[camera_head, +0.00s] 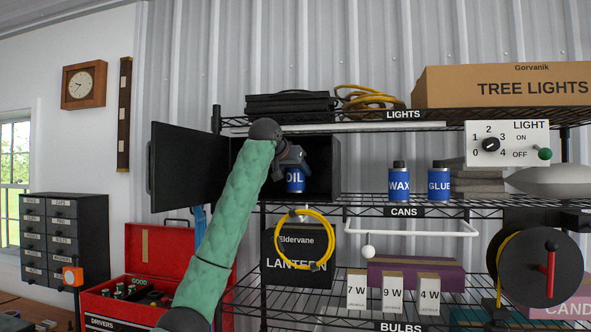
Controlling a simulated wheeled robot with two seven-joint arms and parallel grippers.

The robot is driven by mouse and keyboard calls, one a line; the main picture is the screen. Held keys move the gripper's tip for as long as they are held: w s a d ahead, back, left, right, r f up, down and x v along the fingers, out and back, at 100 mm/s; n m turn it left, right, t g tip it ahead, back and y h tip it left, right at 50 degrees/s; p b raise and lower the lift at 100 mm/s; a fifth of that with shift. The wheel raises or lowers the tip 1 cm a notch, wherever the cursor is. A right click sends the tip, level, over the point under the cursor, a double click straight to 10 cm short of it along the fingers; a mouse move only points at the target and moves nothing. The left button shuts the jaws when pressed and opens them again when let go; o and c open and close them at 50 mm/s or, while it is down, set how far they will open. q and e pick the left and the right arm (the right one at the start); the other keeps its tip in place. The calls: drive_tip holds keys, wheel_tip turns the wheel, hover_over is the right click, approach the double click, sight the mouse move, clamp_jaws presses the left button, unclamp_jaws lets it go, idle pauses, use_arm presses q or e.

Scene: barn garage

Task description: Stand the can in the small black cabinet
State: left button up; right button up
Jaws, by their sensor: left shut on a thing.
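The small black cabinet (324,172) stands on the left of the middle shelf, with its door (187,166) swung open to the left. A blue can labelled OIL (295,182) is upright inside the cabinet's opening. My left gripper (293,165) reaches in from the left and is shut on the top of the can; the fingertips are partly hidden. I cannot tell whether the can's base touches the cabinet floor. My right gripper is not in view.
A WAX can (399,183) and a GLUE can (438,182) stand right of the cabinet on the wire shelf. A light switch box (507,144) hangs further right. Below are a yellow cable coil (305,240), small bulb boxes (392,293) and a red toolbox (160,255).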

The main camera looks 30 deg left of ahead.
use_arm(q)
drive_tip(key=shift+f+p, duration=0.3)
drive_tip(key=shift+f, duration=0.25)
drive_tip(key=shift+s+a, duration=0.1)
drive_tip(key=shift+s, duration=0.05)
drive_tip(key=shift+f, duration=0.1)
drive_tip(key=shift+f, duration=0.15)
drive_tip(key=o, duration=1.1)
drive_tip(key=shift+o, duration=0.2)
